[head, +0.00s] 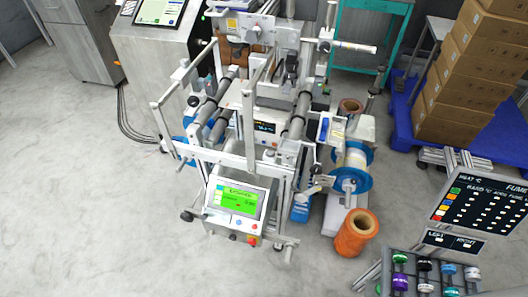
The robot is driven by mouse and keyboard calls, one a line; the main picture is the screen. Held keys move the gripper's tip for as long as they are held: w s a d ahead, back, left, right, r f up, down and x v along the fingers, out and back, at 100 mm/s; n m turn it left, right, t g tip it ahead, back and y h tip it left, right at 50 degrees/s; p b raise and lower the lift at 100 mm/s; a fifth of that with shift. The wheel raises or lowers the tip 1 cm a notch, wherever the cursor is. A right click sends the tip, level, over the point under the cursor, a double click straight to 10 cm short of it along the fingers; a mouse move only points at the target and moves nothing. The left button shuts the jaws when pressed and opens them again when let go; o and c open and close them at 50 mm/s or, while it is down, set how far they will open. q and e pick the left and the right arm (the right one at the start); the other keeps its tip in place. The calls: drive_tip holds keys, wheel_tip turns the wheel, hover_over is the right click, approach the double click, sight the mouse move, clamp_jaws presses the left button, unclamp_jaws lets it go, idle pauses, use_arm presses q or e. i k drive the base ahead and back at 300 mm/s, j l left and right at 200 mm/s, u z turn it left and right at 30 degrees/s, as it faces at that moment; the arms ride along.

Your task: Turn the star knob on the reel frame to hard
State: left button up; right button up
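A metal machine frame (228,160) with rollers and reels stands in the middle of the head view. A reel with blue flanges (351,179) and a pale roll is mounted on its right side, with a metallic hub piece (345,187) at its front. I cannot pick out a star knob or read any setting mark for one. A screen (238,199) with a green display is on the front, with small coloured buttons below it. Neither of my grippers is in view.
An orange spool (356,232) stands on the floor right of the machine. At lower right are a dark board (484,206) with coloured squares and a rack of small coloured spools (423,268). Cardboard boxes (478,70) sit on a blue pallet. The left floor is clear.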

sight(316, 169)
drive_tip(key=k+l, duration=0.45)
drive_tip(key=l, duration=0.15)
drive_tip(key=k+l, duration=0.5)
drive_tip(key=l+z, duration=0.05)
